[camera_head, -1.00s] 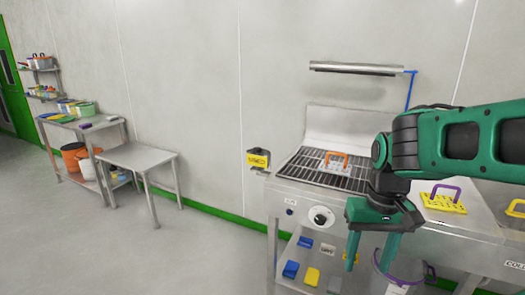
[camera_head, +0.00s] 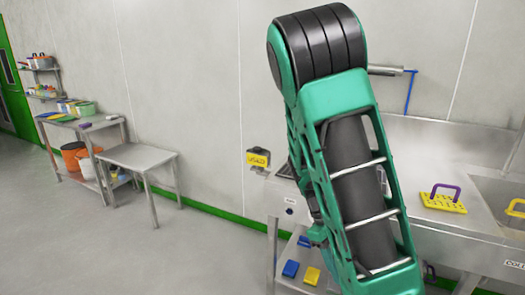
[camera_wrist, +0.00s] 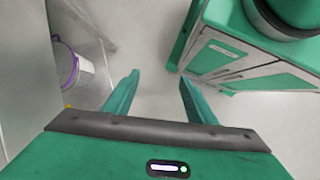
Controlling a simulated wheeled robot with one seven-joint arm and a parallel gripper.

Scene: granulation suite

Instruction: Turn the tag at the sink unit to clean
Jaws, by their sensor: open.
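The tag (camera_head: 258,158) is a small yellow plate with dark lettering that seems to read "USED". It sits in a dark holder at the left end of the sink unit (camera_head: 470,244), near the wall. My arm stands in front of the sink unit in the head view and hides its middle part. My gripper is hidden there. In the wrist view my gripper (camera_wrist: 155,88) is open and empty, with its two fingers apart over pale floor. The tag does not show in the wrist view.
A yellow perforated block with a purple handle (camera_head: 443,199) lies on the sink top. Blue (camera_head: 290,268) and yellow (camera_head: 312,275) blocks lie on the shelf below. A bare steel table (camera_head: 140,156) stands left, with open floor before it. A white bucket (camera_wrist: 72,68) shows in the wrist view.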

